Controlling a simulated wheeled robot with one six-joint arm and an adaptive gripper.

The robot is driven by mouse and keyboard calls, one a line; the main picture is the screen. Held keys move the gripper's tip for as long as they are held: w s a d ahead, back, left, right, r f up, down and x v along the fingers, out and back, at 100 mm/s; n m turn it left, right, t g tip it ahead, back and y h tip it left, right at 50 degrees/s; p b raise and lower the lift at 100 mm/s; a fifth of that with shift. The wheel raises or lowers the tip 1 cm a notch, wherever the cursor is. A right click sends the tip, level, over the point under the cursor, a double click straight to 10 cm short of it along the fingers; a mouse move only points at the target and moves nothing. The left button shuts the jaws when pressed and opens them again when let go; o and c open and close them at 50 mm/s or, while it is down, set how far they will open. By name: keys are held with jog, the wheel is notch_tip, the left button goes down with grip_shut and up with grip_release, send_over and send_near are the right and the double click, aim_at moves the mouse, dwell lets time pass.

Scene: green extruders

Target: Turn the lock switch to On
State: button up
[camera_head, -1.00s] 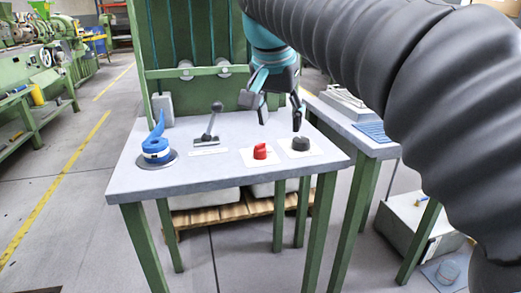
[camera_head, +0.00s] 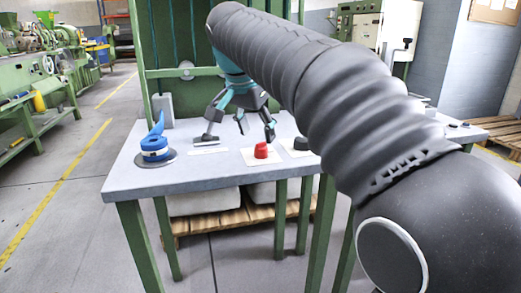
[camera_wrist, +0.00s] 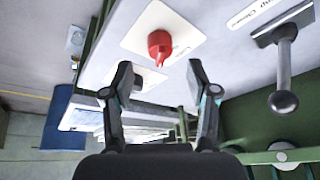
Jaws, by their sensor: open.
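A red rotary knob (camera_head: 261,151) sits on a white plate on the grey table top. In the wrist view the red knob (camera_wrist: 160,44) lies just beyond my fingertips, its pointed end toward them; the print beside it is too small to read surely. A black knob (camera_head: 301,144) sits on another white plate to its right. I cannot tell from labels which knob is the lock switch. My gripper (camera_head: 241,128) is open and empty, above the table behind and left of the red knob. My gripper (camera_wrist: 163,82) touches nothing in the wrist view.
A lever with a ball end (camera_wrist: 283,98) stands close on the right in the wrist view; my gripper partly hides it in the head view. A blue handled device (camera_head: 156,150) stands at the table's left. Green uprights (camera_head: 185,40) rise behind the table (camera_head: 210,178).

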aim_at(260, 143)
jog(key=shift+b+x, duration=0.4)
jog(key=shift+x, duration=2.1)
grip_shut()
